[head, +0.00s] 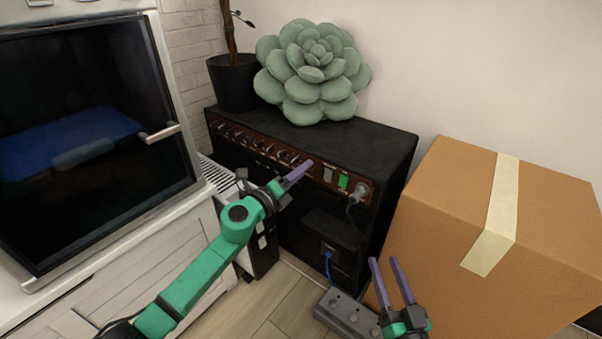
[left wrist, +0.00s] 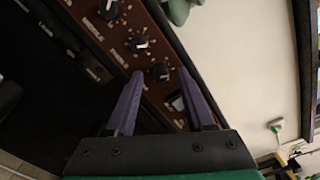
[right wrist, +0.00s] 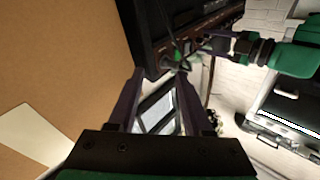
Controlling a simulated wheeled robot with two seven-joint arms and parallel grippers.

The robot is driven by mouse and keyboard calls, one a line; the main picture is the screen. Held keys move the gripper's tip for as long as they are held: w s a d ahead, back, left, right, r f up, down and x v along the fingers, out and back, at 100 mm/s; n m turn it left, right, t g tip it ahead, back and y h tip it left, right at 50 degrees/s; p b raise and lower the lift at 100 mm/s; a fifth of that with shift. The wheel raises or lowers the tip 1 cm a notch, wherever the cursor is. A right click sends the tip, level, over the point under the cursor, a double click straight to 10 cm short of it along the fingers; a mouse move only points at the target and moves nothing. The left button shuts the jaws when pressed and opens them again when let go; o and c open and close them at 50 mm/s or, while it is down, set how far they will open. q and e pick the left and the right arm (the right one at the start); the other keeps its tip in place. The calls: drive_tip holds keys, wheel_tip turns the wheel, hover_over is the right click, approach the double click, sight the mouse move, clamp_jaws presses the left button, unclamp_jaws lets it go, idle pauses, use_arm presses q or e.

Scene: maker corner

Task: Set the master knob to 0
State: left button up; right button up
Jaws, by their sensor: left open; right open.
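A black amplifier (head: 390,150) with a brown front panel and a row of dark knobs stands against the wall. My left gripper (head: 300,170) is open at the right part of the knob row. In the left wrist view, a dark knob (left wrist: 160,72) with a pale pointer shows between the fingertips of my left gripper (left wrist: 160,76); whether they touch it I cannot tell. This end knob, beside the switch, seems to be the master knob, but its label is too small to read. My right gripper (head: 385,262) is open and empty, low in front of the amplifier.
A cardboard box (head: 420,235) stands right of the amplifier. A green lit switch (head: 343,181) and a plug (head: 362,191) sit right of the knobs. A grey power strip (head: 345,315) lies near my right gripper. A succulent cushion (head: 312,75) and a potted plant (head: 233,85) stand on top.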

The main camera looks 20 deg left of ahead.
use_arm(q)
drive_tip(key=shift+w+d, duration=0.1)
drive_tip(key=shift+w, duration=0.1)
clamp_jaws()
use_arm(e)
drive_tip(key=shift+r, duration=0.25)
